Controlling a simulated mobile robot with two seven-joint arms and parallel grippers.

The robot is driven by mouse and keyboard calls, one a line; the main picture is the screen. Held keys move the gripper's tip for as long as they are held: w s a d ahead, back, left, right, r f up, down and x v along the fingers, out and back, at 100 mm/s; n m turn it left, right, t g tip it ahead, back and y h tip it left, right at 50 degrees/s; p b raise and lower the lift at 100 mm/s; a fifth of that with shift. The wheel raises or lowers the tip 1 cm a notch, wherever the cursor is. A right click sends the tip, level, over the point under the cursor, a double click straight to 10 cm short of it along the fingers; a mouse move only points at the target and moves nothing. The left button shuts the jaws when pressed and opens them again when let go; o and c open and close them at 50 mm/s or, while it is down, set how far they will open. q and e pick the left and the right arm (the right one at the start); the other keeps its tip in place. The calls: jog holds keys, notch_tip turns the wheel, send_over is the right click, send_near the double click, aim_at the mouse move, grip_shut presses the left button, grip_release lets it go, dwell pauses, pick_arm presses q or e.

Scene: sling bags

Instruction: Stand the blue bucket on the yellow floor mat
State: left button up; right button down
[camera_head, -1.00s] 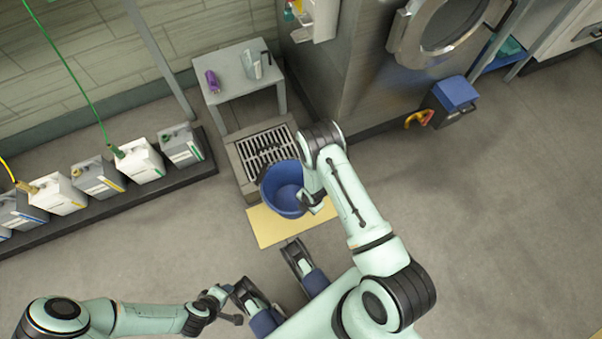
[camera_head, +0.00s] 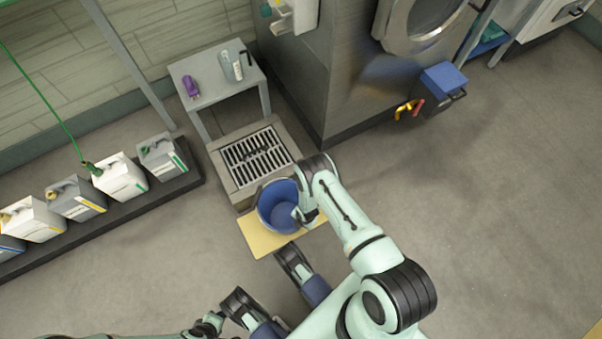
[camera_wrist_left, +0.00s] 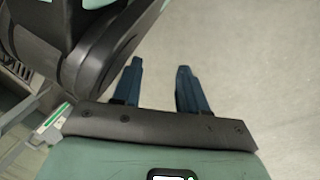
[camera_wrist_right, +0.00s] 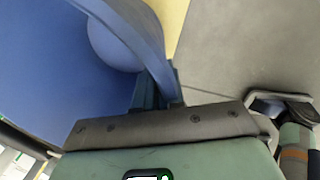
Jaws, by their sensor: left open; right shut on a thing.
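The blue bucket (camera_head: 277,208) is upright or nearly so in the head view, open side up. It covers the back part of the yellow floor mat (camera_head: 262,241), close to the floor grate's near edge. I cannot tell whether its base touches the mat. My right gripper (camera_head: 308,214) is shut on the bucket's right rim. In the right wrist view the bucket (camera_wrist_right: 50,70) fills the left side, its rim between the fingers (camera_wrist_right: 160,92), and a strip of the mat (camera_wrist_right: 171,18) shows beyond. My left gripper (camera_wrist_left: 162,82) is open and empty above bare floor.
A metal floor grate (camera_head: 257,154) lies just behind the bucket. A small grey table (camera_head: 215,85) with a purple bottle (camera_head: 191,87) and a clear jug stands behind it. Several canisters (camera_head: 120,178) line a dark rack at left.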

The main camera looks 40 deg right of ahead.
jog(key=shift+w, duration=0.1)
jog(key=c, duration=1.7)
grip_release()
jog(key=shift+f, duration=0.1)
jog(key=o, duration=0.5)
jog(key=shift+c, duration=0.2)
